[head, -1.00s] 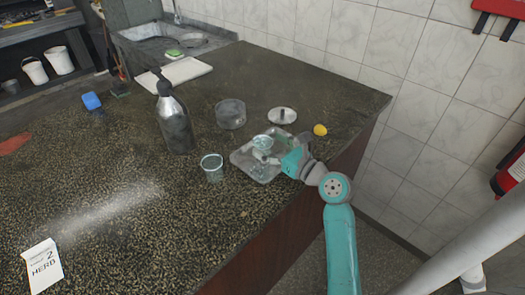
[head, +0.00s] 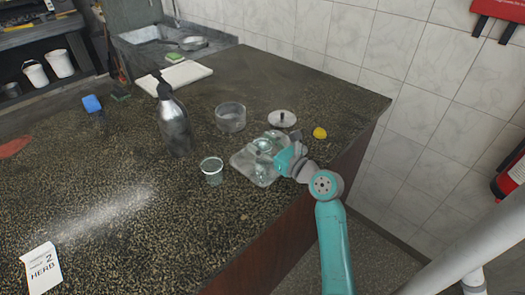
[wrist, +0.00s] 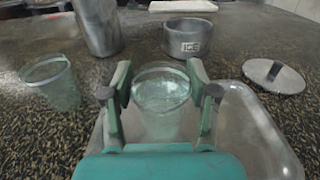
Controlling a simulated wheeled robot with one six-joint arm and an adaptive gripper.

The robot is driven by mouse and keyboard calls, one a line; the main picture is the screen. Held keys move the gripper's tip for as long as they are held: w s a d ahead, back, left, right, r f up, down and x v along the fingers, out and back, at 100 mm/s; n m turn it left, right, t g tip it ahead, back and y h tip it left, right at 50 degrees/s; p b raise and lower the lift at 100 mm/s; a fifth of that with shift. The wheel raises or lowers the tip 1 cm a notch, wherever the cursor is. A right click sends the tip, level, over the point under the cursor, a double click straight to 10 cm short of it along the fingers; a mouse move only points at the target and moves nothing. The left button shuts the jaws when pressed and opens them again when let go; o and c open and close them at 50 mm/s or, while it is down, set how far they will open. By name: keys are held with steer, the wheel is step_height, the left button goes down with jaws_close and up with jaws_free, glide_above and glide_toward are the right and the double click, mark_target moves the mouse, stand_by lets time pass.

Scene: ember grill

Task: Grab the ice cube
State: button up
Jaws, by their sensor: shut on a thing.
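No ice cube can be made out in either view. A round grey container labelled ICE (wrist: 190,44) stands open on the counter; it also shows in the head view (head: 230,121), but its contents are too unclear to tell. My gripper (wrist: 160,98) is shut on a clear glass (wrist: 162,101), with one finger on each side of it. In the head view my gripper (head: 268,152) is over the clear tray (head: 249,171). I cannot tell whether the glass touches the tray.
A second clear glass (head: 212,171) stands left of the tray, with a metal bottle (head: 175,125) behind it. A round lid (head: 282,119) and a yellow lemon-like item (head: 319,133) lie behind and right. The left front counter is mostly clear, apart from a HERB card (head: 42,270).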

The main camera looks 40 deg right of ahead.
steer(key=shift+r, duration=0.2)
steer(key=shift+r, duration=1.5)
steer(key=s, duration=1.8)
steer(key=shift+d, duration=0.25)
steer(key=shift+r, duration=0.1)
